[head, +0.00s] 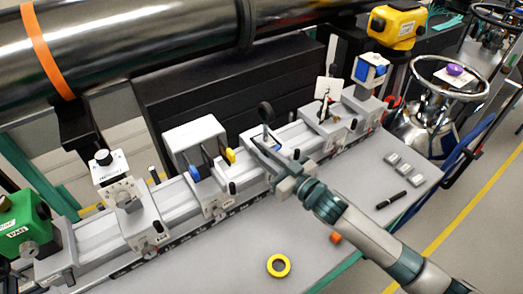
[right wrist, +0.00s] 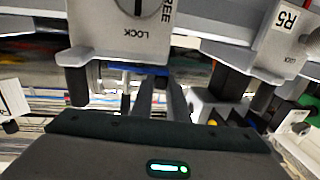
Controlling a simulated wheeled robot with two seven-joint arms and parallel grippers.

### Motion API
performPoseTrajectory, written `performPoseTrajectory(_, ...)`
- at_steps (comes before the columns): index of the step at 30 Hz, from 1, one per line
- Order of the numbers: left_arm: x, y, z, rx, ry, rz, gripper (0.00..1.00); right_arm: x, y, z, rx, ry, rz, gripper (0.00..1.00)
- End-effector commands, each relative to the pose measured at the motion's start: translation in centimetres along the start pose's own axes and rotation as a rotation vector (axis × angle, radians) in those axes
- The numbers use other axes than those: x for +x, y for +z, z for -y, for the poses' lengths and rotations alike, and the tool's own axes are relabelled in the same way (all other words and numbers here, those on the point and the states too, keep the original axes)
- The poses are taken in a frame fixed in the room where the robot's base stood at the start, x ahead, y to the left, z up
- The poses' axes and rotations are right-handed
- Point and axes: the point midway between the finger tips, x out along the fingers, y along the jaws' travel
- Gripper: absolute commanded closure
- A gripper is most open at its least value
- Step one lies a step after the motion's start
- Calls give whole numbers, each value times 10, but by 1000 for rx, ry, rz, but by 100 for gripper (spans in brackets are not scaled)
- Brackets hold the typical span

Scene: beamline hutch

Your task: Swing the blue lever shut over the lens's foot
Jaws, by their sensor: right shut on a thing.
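My right gripper (head: 267,151) reaches in from the lower right, at the front of that carrier. A bit of blue (head: 274,144) shows beside its fingers. In the right wrist view the blue lever (right wrist: 147,70) lies across the tips of my right fingers (right wrist: 159,94), below a grey block (right wrist: 118,42) marked LOCK and FREE. The gripper is shut on the lever. The lens's foot is mostly hidden by the gripper. My left gripper is out of view.
The grey rail (head: 97,255) carries several other mounts, including one with blue and yellow knobs (head: 194,173) to the left. A yellow tape roll (head: 278,265), a black pen (head: 391,199) and small grey blocks (head: 403,170) lie on the bench. A dark beam pipe (head: 130,45) runs behind.

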Motion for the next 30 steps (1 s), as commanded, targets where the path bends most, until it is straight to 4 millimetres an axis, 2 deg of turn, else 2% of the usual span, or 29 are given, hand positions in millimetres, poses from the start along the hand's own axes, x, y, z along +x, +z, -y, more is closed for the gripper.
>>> performPoseTrajectory(8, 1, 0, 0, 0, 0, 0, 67, -4, -1, -4, -7, -149, 1, 100)
performPoseTrajectory(21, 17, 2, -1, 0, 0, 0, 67, -11, 0, -5, -6, -387, -1, 100)
performPoseTrajectory(30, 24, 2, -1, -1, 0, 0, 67, -14, -1, -4, -2, -485, -2, 100)
